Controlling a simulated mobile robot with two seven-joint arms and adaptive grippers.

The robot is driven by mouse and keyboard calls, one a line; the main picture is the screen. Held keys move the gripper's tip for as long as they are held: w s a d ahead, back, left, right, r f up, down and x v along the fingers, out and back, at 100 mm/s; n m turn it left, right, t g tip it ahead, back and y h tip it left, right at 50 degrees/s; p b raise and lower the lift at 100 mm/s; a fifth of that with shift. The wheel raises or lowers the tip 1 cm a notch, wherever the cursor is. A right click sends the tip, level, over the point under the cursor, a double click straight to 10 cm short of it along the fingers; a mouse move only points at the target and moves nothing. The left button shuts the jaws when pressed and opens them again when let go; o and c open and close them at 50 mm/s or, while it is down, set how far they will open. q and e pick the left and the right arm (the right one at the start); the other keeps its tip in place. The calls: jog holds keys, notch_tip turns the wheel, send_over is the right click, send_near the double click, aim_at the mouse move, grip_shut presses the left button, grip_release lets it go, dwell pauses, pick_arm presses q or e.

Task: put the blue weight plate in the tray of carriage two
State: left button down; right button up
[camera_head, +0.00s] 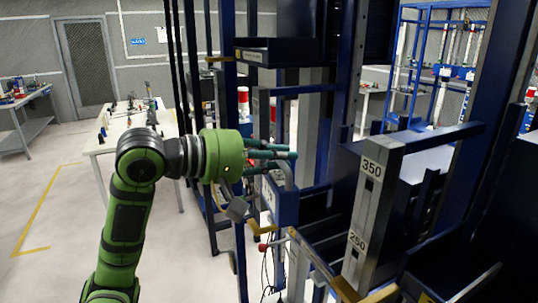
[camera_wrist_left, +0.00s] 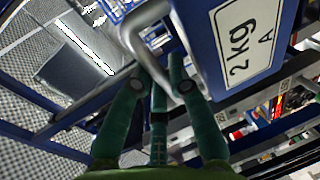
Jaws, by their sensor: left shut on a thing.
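My left gripper (camera_head: 290,154) comes in from the left and is shut on the grey loop handle of the blue weight plate (camera_head: 287,210). The plate hangs below the fingers, beside the blue frame. In the left wrist view the plate (camera_wrist_left: 205,45) bears a white label reading "2 kg A", and its handle passes between the fingers (camera_wrist_left: 165,75). A blue tray-like shelf (camera_head: 285,52) sits higher on the frame, above the gripper. No marking shows which carriage is two. My right gripper is not in view.
Blue uprights and bars crowd the right. A white table (camera_head: 130,130) stands behind; open floor lies left.

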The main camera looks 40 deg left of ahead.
pick_arm(q)
jog(key=w+d+f+p, duration=0.1)
jog(key=w+f+p, duration=0.2)
jog(key=w+f, duration=0.4)
jog(key=shift+d+f, duration=0.25)
jog(key=shift+d, duration=0.15)
jog(key=shift+f, duration=0.5)
jog(key=c, duration=1.5)
grip_release()
jog(key=shift+f, duration=0.4)
jog(key=o, duration=0.3)
jog(key=shift+d, duration=0.1)
jog(key=shift+s+d+r, duration=0.1)
jog(key=shift+s, duration=0.1)
